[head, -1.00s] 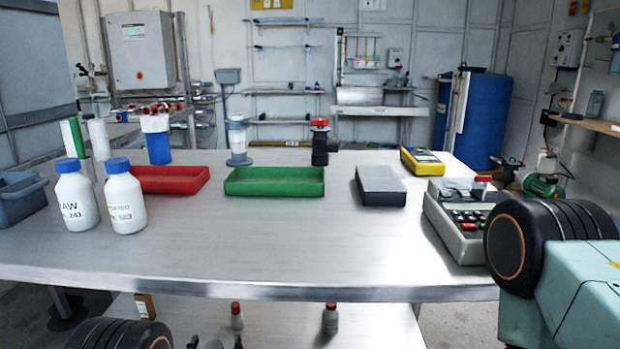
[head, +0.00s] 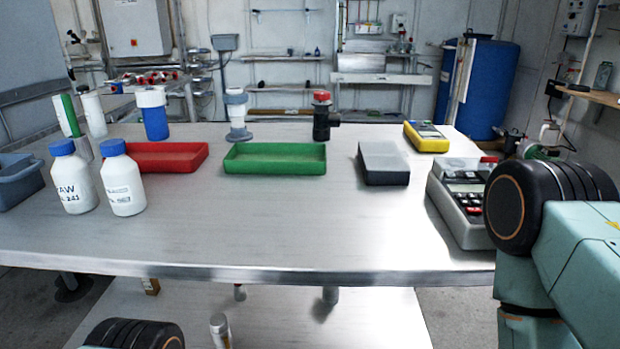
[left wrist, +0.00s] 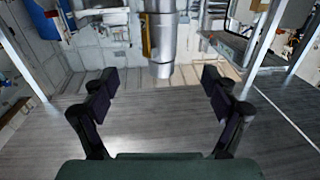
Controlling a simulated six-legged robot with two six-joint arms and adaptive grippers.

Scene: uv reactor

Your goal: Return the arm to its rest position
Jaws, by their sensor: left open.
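My left gripper (left wrist: 157,82) shows in the left wrist view with its two dark fingers spread wide. Nothing is between the fingers, and behind them lie grey floor and a pale wall. In the head view only a black round joint of my left arm (head: 135,334) shows at the bottom left, below the table's front edge; its gripper cannot be made out there. My right arm (head: 575,240) fills the right edge of the head view, and its gripper is out of the picture.
The metal table (head: 290,230) has a clear front middle. On it stand two white bottles (head: 122,185) with blue caps, a red tray (head: 165,157), a green tray (head: 275,158), a grey box (head: 383,163), a yellow meter (head: 426,137) and a grey keypad device (head: 462,205) near my right arm.

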